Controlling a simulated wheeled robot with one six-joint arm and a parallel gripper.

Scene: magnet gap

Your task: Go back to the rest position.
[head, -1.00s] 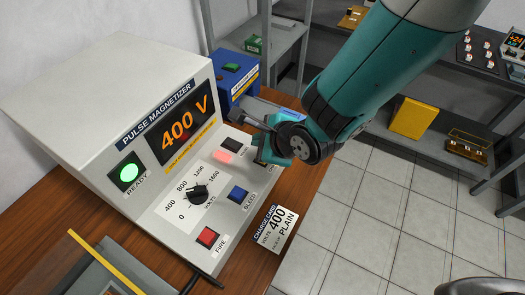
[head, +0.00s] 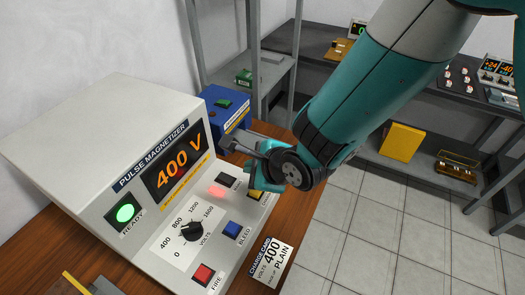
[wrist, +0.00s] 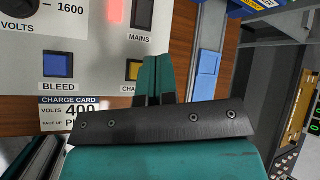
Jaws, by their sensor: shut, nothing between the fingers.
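My gripper (head: 262,178) is over the right end of the pulse magnetizer (head: 80,140), beside its yellow charge button (head: 257,194), which it partly hides. In the wrist view its teal fingers (wrist: 152,80) are together and empty, and the yellow button (wrist: 135,70) shows just left of them. I cannot tell whether the fingertips touch the panel. The display (head: 172,165) reads 400 V and the green READY lamp (head: 125,213) is lit. The volts knob (head: 191,231), blue BLEED button (head: 232,230) and red FIRE button (head: 204,273) are in clear view.
A charge card (head: 271,258) reading 400 volts, plain, lies on the wooden bench right of the magnetizer. Grey shelves (head: 283,75) stand at the back. The tiled floor (head: 370,220) at the right is clear.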

